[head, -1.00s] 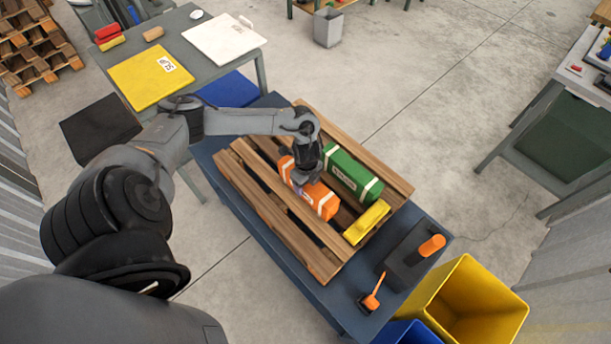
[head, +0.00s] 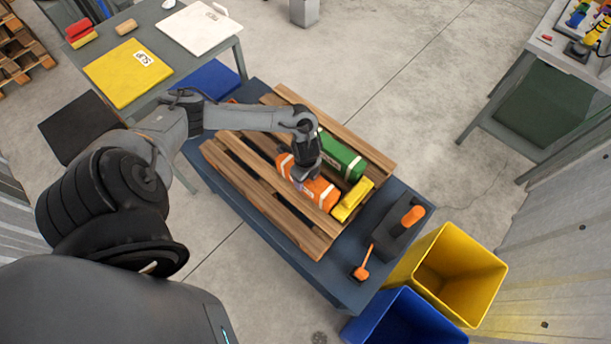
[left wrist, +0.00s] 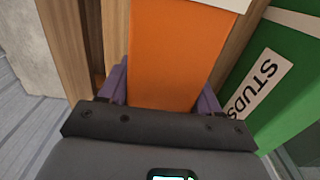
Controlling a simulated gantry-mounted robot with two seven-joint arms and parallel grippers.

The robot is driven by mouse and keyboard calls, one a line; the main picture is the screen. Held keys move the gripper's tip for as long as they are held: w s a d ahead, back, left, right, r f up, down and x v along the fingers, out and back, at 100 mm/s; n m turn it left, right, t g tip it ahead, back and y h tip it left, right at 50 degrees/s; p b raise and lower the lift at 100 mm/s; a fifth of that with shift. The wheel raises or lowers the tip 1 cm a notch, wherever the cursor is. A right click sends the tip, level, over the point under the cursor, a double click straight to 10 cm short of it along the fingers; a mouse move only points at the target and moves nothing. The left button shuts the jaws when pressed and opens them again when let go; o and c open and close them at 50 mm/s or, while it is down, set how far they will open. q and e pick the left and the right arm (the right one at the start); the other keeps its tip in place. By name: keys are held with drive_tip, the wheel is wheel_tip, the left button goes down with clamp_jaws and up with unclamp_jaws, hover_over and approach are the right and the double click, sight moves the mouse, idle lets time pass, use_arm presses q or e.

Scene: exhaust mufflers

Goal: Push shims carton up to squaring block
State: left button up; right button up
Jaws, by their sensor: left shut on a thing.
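The orange carton (head: 318,191) with pale bands, likely the shims carton, lies on the wooden pallet (head: 283,217). The yellow block (head: 353,199), likely the squaring block, lies across the pallet at the carton's right end. Any gap between them looks very small; I cannot tell whether they touch. My left gripper (head: 301,181) reaches down onto the carton's left part. In the left wrist view its purple fingers (left wrist: 163,92) are on both sides of the orange carton (left wrist: 182,50), shut on it. The carton's label is not readable. My right gripper is not in view.
A green carton (head: 340,155) lies close beside the orange one; its label reads STUDS in the left wrist view (left wrist: 287,115). A dark block with an orange handle (head: 411,216) and a small orange-handled tool (head: 363,264) are on the blue table. Yellow (head: 484,270) and blue (head: 391,325) bins stand beyond.

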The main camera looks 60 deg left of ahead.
use_arm(q)
drive_tip(key=o, duration=1.3)
drive_tip(key=shift+o, duration=0.2)
drive_tip(key=shift+r, duration=0.1)
wheel_tip(320, 180, up, 11)
drive_tip(key=p, duration=0.2)
drive_tip(key=shift+f+p, duration=0.2)
drive_tip(key=shift+p, duration=0.1)
